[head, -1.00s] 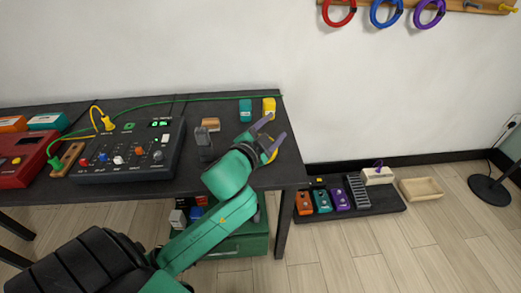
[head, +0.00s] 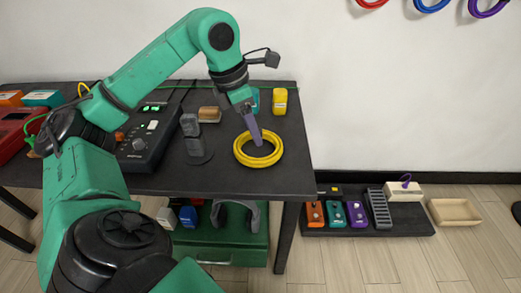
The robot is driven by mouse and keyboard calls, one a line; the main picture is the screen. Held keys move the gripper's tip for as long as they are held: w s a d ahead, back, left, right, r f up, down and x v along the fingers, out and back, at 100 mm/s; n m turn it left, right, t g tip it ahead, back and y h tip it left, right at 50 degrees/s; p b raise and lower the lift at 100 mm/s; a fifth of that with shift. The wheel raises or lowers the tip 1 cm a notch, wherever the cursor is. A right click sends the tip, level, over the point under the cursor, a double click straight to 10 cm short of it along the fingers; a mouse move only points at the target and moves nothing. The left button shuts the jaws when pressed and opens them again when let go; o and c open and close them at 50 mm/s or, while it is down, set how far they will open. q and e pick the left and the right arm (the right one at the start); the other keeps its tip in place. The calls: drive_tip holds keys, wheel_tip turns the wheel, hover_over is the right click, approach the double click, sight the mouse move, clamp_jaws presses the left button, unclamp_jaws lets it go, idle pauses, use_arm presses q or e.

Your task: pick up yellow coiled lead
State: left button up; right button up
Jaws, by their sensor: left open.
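The yellow coiled lead (head: 258,162) lies flat as a ring on the right part of the dark table (head: 215,178). My left gripper (head: 256,138) points down from above, its purple fingers over the ring's far side and opening. The jaws are open, and one finger largely hides the other. I cannot tell whether the fingertips touch the lead or the table. My right gripper is out of view.
A yellow box (head: 279,101) stands behind the lead, with a teal box partly hidden beside it. A dark stand (head: 194,140) is left of the ring, near the mixer (head: 140,145). A pedal board (head: 400,222) lies on the floor at right.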

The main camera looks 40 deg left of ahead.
sight(265, 159)
use_arm(q)
drive_tip(key=x, duration=0.3)
drive_tip(key=b+x, duration=0.1)
drive_tip(key=x, duration=0.6)
drive_tip(key=shift+d+r, duration=0.1)
drive_tip(key=shift+d, duration=0.3)
drive_tip(key=shift+w+f, duration=0.15)
drive_tip(key=shift+f, duration=0.25)
drive_tip(key=shift+r, duration=0.1)
clamp_jaws()
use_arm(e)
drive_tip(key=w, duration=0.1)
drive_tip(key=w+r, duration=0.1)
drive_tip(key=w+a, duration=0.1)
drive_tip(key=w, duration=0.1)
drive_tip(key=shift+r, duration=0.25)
